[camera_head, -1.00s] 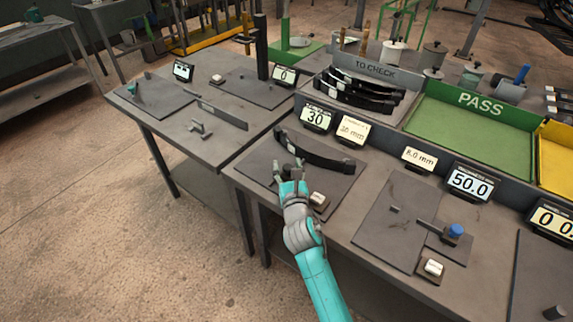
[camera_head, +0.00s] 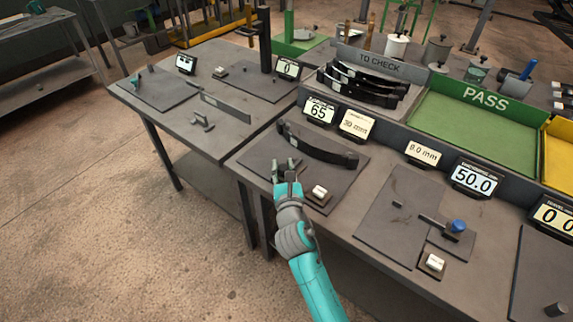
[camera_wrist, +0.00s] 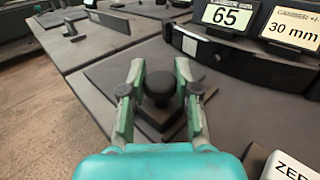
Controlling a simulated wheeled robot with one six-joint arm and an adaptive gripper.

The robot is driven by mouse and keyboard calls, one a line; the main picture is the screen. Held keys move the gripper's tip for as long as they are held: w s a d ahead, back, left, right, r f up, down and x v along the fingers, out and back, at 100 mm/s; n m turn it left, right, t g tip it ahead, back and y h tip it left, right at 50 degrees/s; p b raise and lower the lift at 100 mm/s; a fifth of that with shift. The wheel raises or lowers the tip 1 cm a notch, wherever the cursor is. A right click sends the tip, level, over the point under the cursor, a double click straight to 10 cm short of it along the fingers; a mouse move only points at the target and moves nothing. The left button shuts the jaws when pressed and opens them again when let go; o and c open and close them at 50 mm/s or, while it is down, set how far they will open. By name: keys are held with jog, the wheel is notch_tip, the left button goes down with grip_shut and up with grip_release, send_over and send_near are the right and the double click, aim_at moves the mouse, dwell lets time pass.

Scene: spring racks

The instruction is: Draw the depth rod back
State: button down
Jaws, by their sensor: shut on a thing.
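My gripper (camera_head: 286,167) is over the near-left part of the dark plate (camera_head: 334,192) on the near bench. In the wrist view my gripper (camera_wrist: 160,72) has its fingers on either side of a round black knob (camera_wrist: 160,86), the depth rod's handle, and is shut on it. The knob stands on a small dark block (camera_wrist: 152,124). A curved black leaf spring (camera_head: 318,150) lies beyond the gripper, apart from it. The readout (camera_head: 319,111) behind the spring shows 65; it also shows in the wrist view (camera_wrist: 227,14).
A white ZERO button (camera_wrist: 286,166) sits right of my gripper; it also shows in the head view (camera_head: 320,192). A "30 mm" card (camera_head: 356,124) stands beside the readout. Several springs lie in the TO CHECK tray (camera_head: 375,62). The green PASS tray (camera_head: 480,122) is at right.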

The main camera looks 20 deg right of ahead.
jog(key=shift+s+a, duration=0.1)
jog(key=shift+a, duration=0.05)
jog(key=c, duration=0.8)
grip_release()
jog(key=shift+a, duration=0.1)
jog(key=shift+c, duration=0.2)
jog(key=shift+s, duration=0.1)
jog(key=s+a, duration=0.2)
jog(key=s, duration=0.9)
jog(key=shift+s, duration=0.4)
jog(key=shift+d, duration=0.1)
